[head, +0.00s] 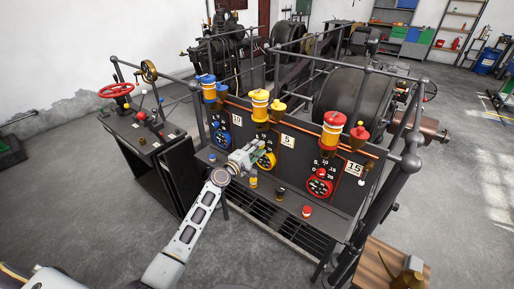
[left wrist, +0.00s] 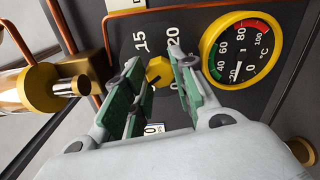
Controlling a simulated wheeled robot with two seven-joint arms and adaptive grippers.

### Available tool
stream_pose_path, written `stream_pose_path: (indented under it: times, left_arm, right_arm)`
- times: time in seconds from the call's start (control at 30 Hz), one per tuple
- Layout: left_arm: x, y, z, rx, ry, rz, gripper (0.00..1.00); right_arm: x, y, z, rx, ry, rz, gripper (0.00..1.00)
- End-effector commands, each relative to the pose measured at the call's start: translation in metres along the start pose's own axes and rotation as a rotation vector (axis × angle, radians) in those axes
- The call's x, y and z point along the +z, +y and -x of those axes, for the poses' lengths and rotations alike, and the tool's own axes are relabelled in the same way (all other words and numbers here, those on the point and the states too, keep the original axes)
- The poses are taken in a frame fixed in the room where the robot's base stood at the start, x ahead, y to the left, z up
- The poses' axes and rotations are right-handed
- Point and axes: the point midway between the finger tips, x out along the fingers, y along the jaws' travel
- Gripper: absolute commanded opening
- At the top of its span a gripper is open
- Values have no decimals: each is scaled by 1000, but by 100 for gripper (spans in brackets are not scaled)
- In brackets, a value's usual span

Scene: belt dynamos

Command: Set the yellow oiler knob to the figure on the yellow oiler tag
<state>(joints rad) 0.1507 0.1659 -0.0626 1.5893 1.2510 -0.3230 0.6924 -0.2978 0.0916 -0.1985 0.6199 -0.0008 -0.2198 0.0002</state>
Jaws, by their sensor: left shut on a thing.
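The yellow oiler (head: 260,104) stands on top of the dark panel, in the middle. Its white tag (head: 287,141) reads 5. My left gripper (head: 256,150) reaches the panel below this oiler and covers the knob in the head view. In the left wrist view the yellow knob (left wrist: 158,70) sits between the green-padded fingers of my left gripper (left wrist: 155,85), which is shut on it. The figures 15 and 20 show above the knob; other figures are partly hidden by the fingers. I cannot read the knob's setting surely. My right gripper is not in view.
A yellow-rimmed temperature gauge (left wrist: 241,50) lies close beside the fingers. Copper pipes (left wrist: 190,10) run along the panel. Blue (head: 208,88) and red (head: 333,130) oilers stand to either side. A railing (head: 400,160) borders the panel on the right.

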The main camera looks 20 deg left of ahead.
Motion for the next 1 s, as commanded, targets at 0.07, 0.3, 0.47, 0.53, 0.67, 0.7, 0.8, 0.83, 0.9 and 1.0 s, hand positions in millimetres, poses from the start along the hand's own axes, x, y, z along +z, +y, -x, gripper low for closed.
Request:
stream_pose_path:
  times: [0.07,0.3,0.47,0.53,0.67,0.7,0.8,0.83,0.9,1.0]
  left_arm:
    - [-1,2,0,1,4,71,3]
    - [-1,2,0,2,3,267,3]
    - [-2,1,0,1,4,354,3]
    - [-2,1,0,1,4,381,3]
    - [-2,0,0,1,3,413,3]
    - [-1,0,0,1,3,418,3]
    - [-1,0,0,1,3,425,3]
    - [-1,0,0,1,3,426,3]
    - [-2,0,0,1,3,426,3]
    - [-2,0,0,0,3,425,3]
  right_arm:
    - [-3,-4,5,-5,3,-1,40]
    - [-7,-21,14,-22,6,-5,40]
    - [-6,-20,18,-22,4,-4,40]
    - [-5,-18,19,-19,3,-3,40]
    - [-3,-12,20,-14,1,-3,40]
    - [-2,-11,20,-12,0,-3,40]
    - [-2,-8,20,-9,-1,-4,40]
    - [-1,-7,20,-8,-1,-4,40]
    - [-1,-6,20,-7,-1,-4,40]
    - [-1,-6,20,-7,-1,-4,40]
